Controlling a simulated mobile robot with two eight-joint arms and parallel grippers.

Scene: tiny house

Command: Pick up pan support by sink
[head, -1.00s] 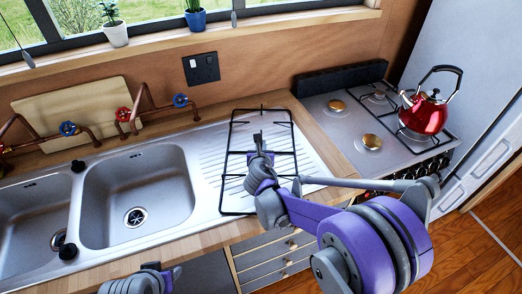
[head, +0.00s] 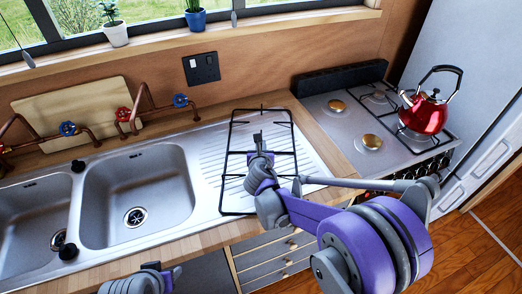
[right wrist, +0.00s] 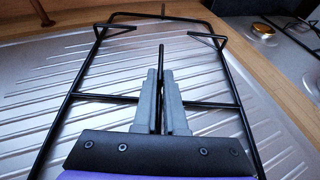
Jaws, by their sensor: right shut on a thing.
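The pan support (head: 232,152), a black wire frame with crossbars, lies on the ribbed drainboard right of the sink basins. It also shows in the right wrist view (right wrist: 75,97), filling much of the picture. My right gripper (head: 258,140) is over the middle of the frame. In the right wrist view its grey fingers (right wrist: 161,85) are shut on a thin black bar of the pan support. My left gripper (head: 142,278) is low at the bottom edge in front of the counter, and its fingertips are too unclear to judge.
The steel sink (head: 135,190) has two basins left of the drainboard (head: 212,150). A stove (head: 345,130) with a red kettle (head: 423,112) stands to the right. Copper taps (head: 140,112) and a cutting board (head: 75,108) are behind the basins.

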